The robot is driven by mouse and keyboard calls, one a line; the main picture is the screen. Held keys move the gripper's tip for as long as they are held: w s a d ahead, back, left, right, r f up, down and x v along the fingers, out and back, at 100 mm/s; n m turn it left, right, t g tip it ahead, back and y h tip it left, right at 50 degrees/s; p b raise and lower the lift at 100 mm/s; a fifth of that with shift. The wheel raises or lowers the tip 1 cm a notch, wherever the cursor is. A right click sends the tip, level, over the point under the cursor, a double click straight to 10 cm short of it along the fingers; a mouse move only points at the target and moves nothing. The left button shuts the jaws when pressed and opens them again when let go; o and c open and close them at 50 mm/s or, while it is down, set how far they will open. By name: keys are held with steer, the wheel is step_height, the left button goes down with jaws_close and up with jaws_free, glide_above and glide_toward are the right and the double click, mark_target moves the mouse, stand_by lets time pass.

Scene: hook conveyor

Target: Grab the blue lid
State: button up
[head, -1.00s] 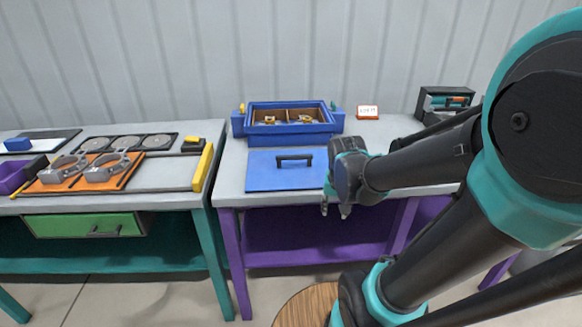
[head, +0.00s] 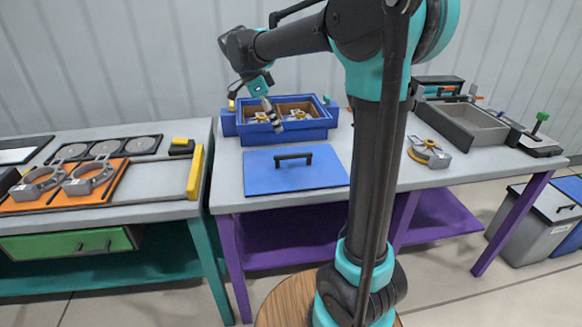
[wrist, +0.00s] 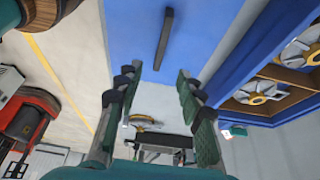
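The blue lid (head: 320,175) lies flat on the grey table in front of the blue box (head: 290,134). It has a black bar handle (head: 294,157) on top. In the wrist view the lid (wrist: 190,50) and its handle (wrist: 164,38) show at the top, beyond the fingertips.
The box holds metal parts in brown compartments (wrist: 272,94). A metal part with a yellow ring (head: 428,150) lies to the right on the table. A grey bin (head: 475,125) stands farther right. On the left table is an orange tray (head: 105,185) with metal parts.

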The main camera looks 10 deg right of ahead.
mark_target(291, 155)
steer(key=x, duration=1)
steer(key=shift+f, duration=0.3)
steer(key=shift+x, duration=2.6)
steer(key=shift+w+a+f, duration=0.15)
jaws_close()
